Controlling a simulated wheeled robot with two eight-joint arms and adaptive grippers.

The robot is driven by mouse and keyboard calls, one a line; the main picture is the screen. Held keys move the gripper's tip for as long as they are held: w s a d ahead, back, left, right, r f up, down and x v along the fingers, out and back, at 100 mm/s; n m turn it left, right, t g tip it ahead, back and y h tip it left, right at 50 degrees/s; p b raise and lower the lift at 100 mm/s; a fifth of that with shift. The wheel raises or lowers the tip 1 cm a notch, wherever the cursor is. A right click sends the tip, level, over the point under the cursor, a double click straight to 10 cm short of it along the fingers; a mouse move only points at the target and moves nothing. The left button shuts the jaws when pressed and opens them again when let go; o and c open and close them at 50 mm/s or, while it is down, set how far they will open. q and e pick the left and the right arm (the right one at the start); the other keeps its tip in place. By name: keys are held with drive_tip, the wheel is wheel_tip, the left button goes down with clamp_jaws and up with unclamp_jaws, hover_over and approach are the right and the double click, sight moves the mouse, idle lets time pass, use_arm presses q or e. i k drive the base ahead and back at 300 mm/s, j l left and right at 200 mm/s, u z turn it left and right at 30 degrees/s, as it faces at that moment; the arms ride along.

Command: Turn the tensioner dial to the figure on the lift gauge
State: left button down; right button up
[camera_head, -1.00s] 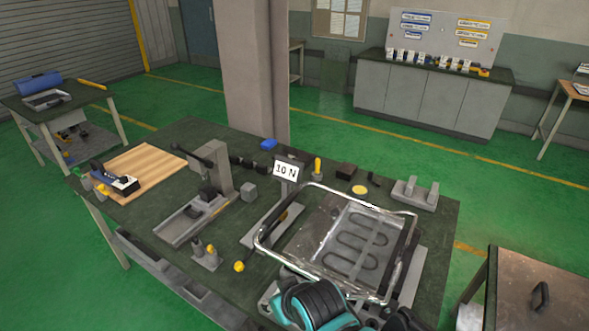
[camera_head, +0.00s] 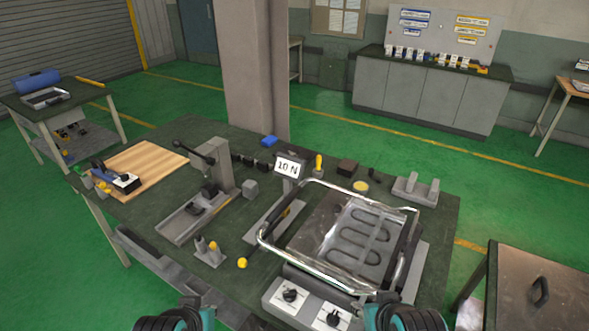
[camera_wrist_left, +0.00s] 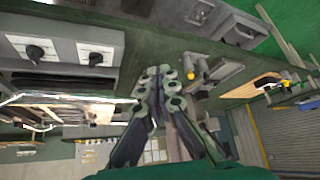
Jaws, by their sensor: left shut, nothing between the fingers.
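The lift gauge (camera_head: 287,168) stands upright at the middle of the bench and reads "10 N". A grey panel at the front of the wire-framed heating element carries two dials on white plates, a left dial (camera_head: 290,295) and a right dial (camera_head: 333,318). Both also show in the left wrist view, one dial (camera_wrist_left: 36,54) beside the other (camera_wrist_left: 95,57). Their scale marks are too small to read. My left gripper (camera_head: 190,302) is shut and empty, left of the panel and apart from it; its fingertips (camera_wrist_left: 160,72) meet. My right gripper (camera_head: 385,299) is at the panel's right end; its fingers are unclear.
The heating element (camera_head: 355,240) sits inside a shiny tubular frame with black grips. A yellow-knobbed lever (camera_head: 242,263) and a small grey block with pegs (camera_head: 209,252) are left of the panel. A lever press (camera_head: 212,168) and a wooden board (camera_head: 145,165) are farther left.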

sight(124, 178)
drive_tip(key=i+j, duration=0.2)
drive_tip(key=j, duration=0.15)
drive_tip(key=i+j+z, duration=0.1)
drive_tip(key=i+j, duration=0.25)
drive_tip(key=j, duration=0.3)
drive_tip(key=i+j, duration=0.2)
drive_tip(key=j, duration=0.15)
drive_tip(key=i+j+z, duration=0.1)
drive_tip(key=j, duration=0.25)
drive_tip(key=i+j, duration=0.25)
drive_tip(key=j, duration=0.15)
drive_tip(key=i+j+z, duration=0.1)
drive_tip(key=j, duration=0.25)
drive_tip(key=i+j, duration=0.2)
drive_tip(key=j, duration=0.15)
